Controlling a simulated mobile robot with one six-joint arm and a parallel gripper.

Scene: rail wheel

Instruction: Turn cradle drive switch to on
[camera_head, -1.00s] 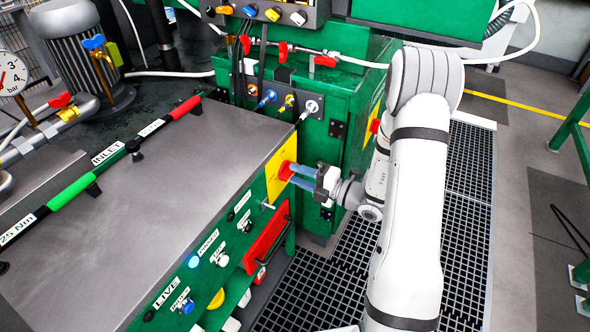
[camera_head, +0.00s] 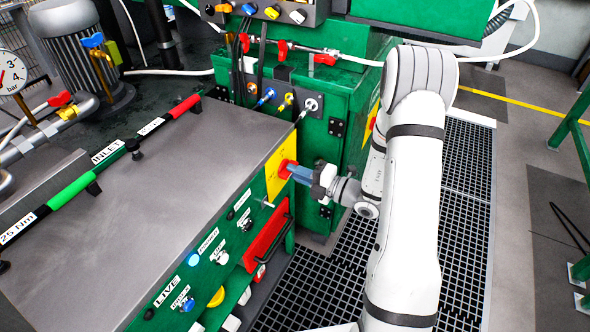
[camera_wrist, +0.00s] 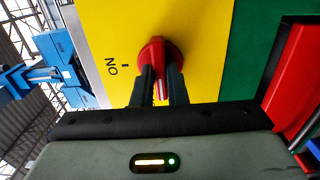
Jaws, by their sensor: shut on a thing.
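The cradle drive switch is a red rotary knob (camera_head: 286,169) on a yellow plate (camera_head: 273,182) on the side of the green cabinet. In the wrist view, the red knob (camera_wrist: 157,50) stands on the yellow plate (camera_wrist: 205,30). My gripper (camera_head: 292,171) reaches it from the right. In the wrist view, my gripper's two dark fingers (camera_wrist: 161,80) are shut on the knob's handle, one on each side. The handle has a white line and points down in the picture, between the fingers. The "ON" label (camera_wrist: 111,66), seen upside down, and its tick lie left of the knob.
Below the plate are a small silver toggle (camera_head: 267,204) and a red panel (camera_head: 266,238). A grey cabinet top (camera_head: 150,210) lies to the left. A green valve cabinet (camera_head: 330,120) stands just behind my gripper. Floor grating (camera_head: 340,275) lies below.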

